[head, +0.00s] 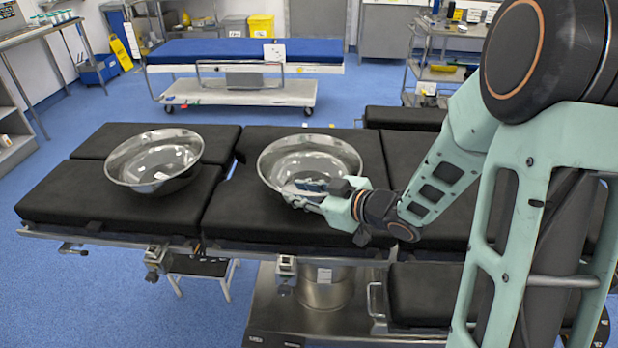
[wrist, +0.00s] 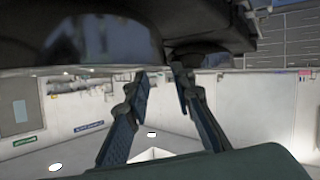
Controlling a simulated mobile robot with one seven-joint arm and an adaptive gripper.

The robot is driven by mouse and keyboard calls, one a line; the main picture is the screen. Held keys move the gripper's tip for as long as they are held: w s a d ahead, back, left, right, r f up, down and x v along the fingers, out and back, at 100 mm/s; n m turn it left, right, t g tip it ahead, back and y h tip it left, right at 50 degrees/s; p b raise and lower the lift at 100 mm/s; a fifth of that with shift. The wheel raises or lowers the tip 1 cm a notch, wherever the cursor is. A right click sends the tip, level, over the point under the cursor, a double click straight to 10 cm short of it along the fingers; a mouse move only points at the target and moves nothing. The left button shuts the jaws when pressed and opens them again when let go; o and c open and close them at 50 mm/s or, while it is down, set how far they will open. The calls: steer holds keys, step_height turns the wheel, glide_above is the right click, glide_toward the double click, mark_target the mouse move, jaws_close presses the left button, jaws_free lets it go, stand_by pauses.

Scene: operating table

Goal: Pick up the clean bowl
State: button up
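Two shiny metal bowls stand on the black table pads. One is the left bowl (head: 153,163); the other is the right bowl (head: 318,150). Both look empty, and I cannot tell from their looks which is the clean one. My gripper (head: 297,192) is at the near side of the right bowl, its fingers overlapping the rim in the head view. In the wrist view my gripper (wrist: 160,72) has its two fingertips apart, with nothing clearly held. A reflective bowl surface (wrist: 90,45) fills the upper left there. I cannot tell whether the fingers touch the rim.
The black operating table (head: 70,198) has metal side rails and clamps along its front edge. A narrow gap separates its pads. A blue-topped trolley (head: 240,52) stands behind, with open blue floor between. A shelf cart (head: 440,70) is at the back right.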

mark_target(277, 187)
steer(key=x, duration=0.2)
steer(key=shift+w+a+f, duration=0.2)
steer(key=shift+w+a, duration=0.05)
steer(key=shift+a, duration=0.05)
steer(key=b+x, duration=0.1)
steer(key=x, duration=0.4)
steer(key=shift+s+a+r, duration=0.1)
steer(key=shift+a, duration=0.05)
jaws_close()
steer(key=shift+r, duration=0.1)
